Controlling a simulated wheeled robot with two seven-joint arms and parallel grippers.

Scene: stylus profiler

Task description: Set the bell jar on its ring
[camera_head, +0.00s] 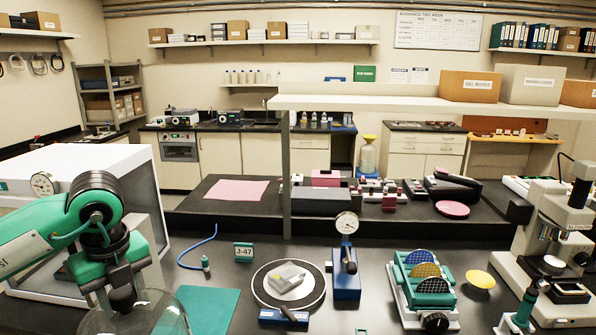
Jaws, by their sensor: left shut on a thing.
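My left gripper (122,297) comes in from the left and is shut on the top of the clear glass bell jar (140,318). The jar is at the bottom left, and its lower part is cut off by the frame edge. The ring (318,298) is a round, dark-edged base with a pale plate, to the right of the jar on the dark bench. A small grey block-like thing (288,276) sits inside the ring. The jar is apart from the ring.
A blue stand with a dial gauge (346,262) rises just right of the ring. A green mat (208,308) lies between jar and ring. A blue-handled part (284,316) sits at the ring's front. A rack of coloured discs (424,290) and a microscope-like instrument (550,235) stand farther right.

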